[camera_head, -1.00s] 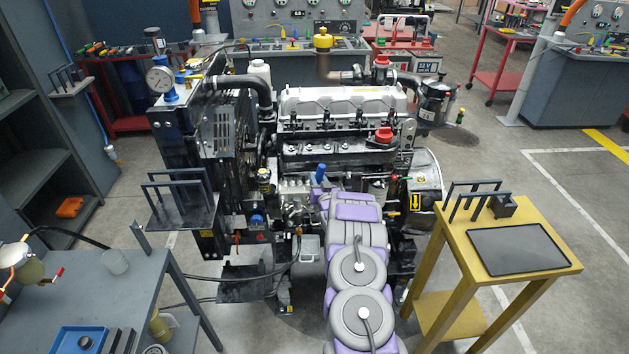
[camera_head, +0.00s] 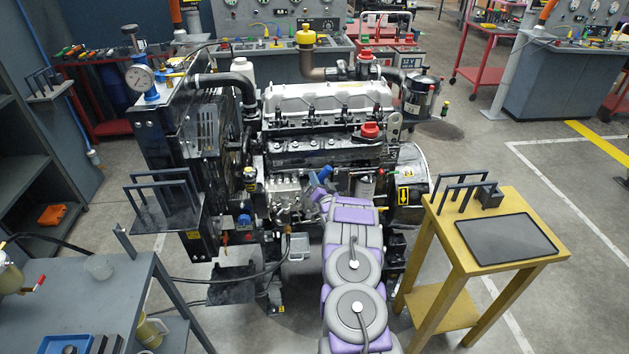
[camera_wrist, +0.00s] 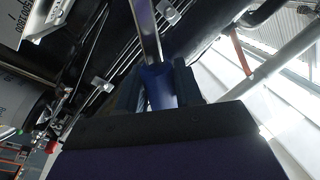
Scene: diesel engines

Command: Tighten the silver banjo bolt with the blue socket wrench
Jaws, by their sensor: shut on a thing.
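The blue socket wrench shows in the wrist view as a blue handle (camera_wrist: 160,88) with a silver shaft running up out of the top of the picture. My gripper (camera_wrist: 158,92) has its dark jaws shut around the handle. In the head view the blue handle (camera_head: 325,173) sticks up, tilted, at the end of my purple and grey arm, in front of the engine's fuel pump (camera_head: 285,190). The wrench's socket end is out of the wrist view. I cannot single out the silver banjo bolt; small silver fittings (camera_wrist: 168,12) show on the pipes near the shaft.
The diesel engine (camera_head: 328,100) fills the middle, with hoses and a filter (camera_head: 365,187) close to my gripper. A yellow table (camera_head: 555,247) with a black mat stands at right. A grey bench (camera_head: 120,290) stands at left. Open floor lies beyond the yellow table.

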